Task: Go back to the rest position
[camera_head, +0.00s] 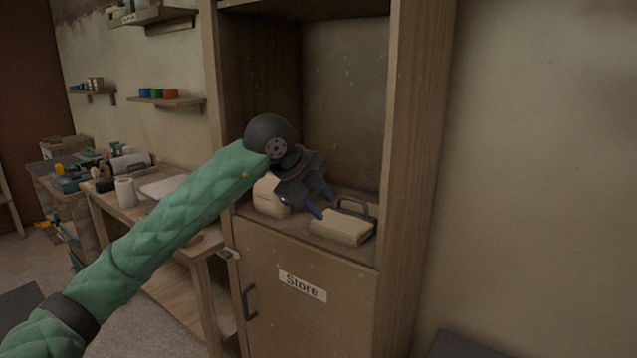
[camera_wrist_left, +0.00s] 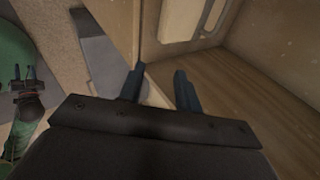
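My left arm reaches in from the left in the head view. Its gripper (camera_head: 321,203) is at the open shelf of the wooden cabinet (camera_head: 230,100), just above and left of a beige case with a dark handle (camera_head: 342,228). The two blue fingers are apart with nothing between them; the gap also shows in the left wrist view (camera_wrist_left: 157,73). My right gripper (camera_wrist_left: 23,73) shows small at the left edge of the left wrist view, with its fingers apart and empty. It is out of the head view.
A second beige object (camera_head: 268,197) stands on the shelf, partly behind my left gripper. Cabinet posts flank the opening. A door marked "Store" (camera_head: 302,286) is below. A wooden workbench (camera_head: 205,246) with a white roll (camera_head: 126,192) stands at the left.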

